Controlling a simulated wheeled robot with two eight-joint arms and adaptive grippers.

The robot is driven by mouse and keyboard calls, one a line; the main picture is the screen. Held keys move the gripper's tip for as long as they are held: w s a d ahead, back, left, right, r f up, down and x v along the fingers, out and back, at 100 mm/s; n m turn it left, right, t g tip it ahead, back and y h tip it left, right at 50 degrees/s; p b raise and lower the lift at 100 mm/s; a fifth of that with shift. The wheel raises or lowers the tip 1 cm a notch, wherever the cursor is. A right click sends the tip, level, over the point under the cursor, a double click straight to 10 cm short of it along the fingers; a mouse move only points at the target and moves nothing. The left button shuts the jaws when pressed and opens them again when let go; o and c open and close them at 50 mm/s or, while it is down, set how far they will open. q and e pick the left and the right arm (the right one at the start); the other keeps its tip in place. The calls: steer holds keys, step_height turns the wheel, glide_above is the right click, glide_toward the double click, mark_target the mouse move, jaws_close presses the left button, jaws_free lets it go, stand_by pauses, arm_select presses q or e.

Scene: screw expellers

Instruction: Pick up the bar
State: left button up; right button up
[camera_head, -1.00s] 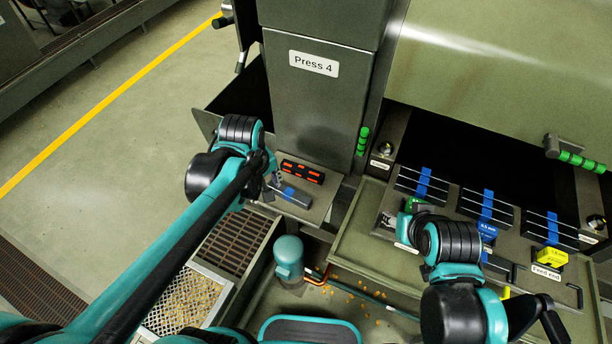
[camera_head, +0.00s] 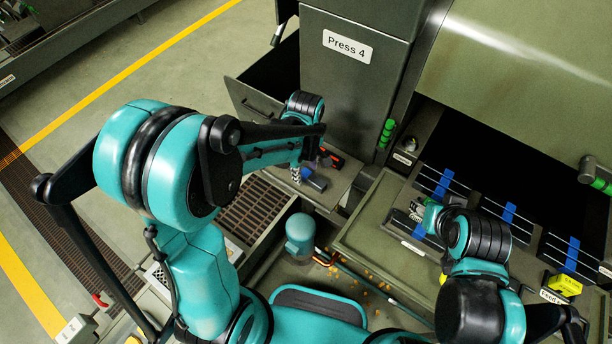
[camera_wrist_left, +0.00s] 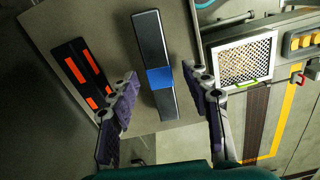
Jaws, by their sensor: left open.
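A dark grey bar with a blue band (camera_wrist_left: 157,78) lies on a grey ledge (camera_wrist_left: 195,30), beside a black block with orange-red strips (camera_wrist_left: 82,72). In the head view the bar (camera_head: 316,181) sits on the ledge below Press 4, partly hidden by my left gripper (camera_head: 300,175). In the left wrist view my left gripper (camera_wrist_left: 160,82) is open, one finger on each side of the bar's lower part, apart from it as far as I can see.
A teal cylinder (camera_head: 300,232) stands below the ledge. The Press 4 cabinet (camera_head: 352,95) rises behind it. Grain lies scattered in the tray.

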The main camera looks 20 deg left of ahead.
arm_select(q)
steer(key=shift+f, duration=0.1)
steer(key=shift+c, duration=0.3)
jaws_close()
